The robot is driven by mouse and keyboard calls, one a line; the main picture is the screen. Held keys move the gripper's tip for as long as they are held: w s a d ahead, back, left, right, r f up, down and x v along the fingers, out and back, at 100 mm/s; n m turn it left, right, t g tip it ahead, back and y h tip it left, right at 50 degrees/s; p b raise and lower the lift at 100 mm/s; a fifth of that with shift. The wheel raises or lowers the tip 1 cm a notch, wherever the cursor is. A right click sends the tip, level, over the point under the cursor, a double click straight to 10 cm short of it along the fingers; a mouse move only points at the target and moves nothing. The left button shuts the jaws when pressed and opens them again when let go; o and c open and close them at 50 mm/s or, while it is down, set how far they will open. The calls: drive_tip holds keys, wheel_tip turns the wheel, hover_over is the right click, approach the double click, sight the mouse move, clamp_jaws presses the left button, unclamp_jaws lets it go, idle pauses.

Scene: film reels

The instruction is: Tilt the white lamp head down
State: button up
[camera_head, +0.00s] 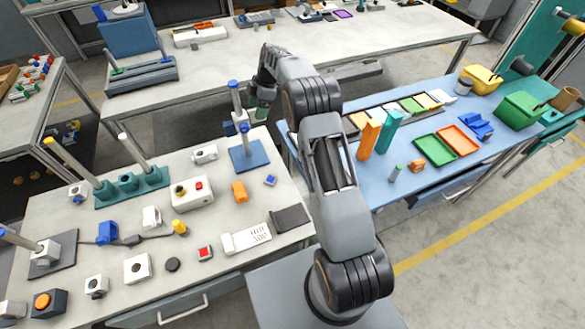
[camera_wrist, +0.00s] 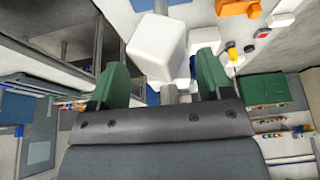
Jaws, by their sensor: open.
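The white lamp head (camera_wrist: 155,50) is a rounded white block close in front of my gripper (camera_wrist: 160,72) in the wrist view. It lies just beyond the two green fingers, which are apart with nothing held between them. A grey rod (camera_wrist: 168,92) shows below the block, between the fingers. In the head view my gripper (camera_head: 260,112) points down beside a stand with a grey post and blue caps (camera_head: 233,86) on a blue base (camera_head: 252,156).
A teal rack with upright rods (camera_head: 130,183) stands further left. The blue table (camera_head: 375,180) on the right carries trays.

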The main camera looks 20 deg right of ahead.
drive_tip(key=v, duration=1.2)
drive_tip(key=s+a+r+m+h+b, duration=0.1)
drive_tip(key=s+a+r+m+b, duration=0.15)
drive_tip(key=s+m, duration=0.3)
drive_tip(key=s+a+f+m+t+h+b, duration=0.1)
drive_tip(key=s+f+m+b, duration=0.3)
drive_tip(key=s, duration=0.9)
drive_tip(key=s+a+f+m+t+h+b, duration=0.2)
drive_tip(key=s+f+m, duration=0.5)
drive_tip(key=s, duration=0.7)
drive_tip(key=shift+f+b, duration=0.75)
drive_tip(key=shift+b, duration=0.15)
drive_tip(key=shift+m, duration=0.25)
drive_tip(key=shift+s+d+f+m+t, duration=0.15)
drive_tip(key=shift+s+f+m, duration=0.1)
drive_tip(key=shift+s+f, duration=0.25)
drive_tip(key=shift+s+a+f+m+t, duration=0.15)
drive_tip(key=shift+s+f+m, duration=0.15)
drive_tip(key=shift+s, duration=0.35)
drive_tip(key=shift+d, duration=0.1)
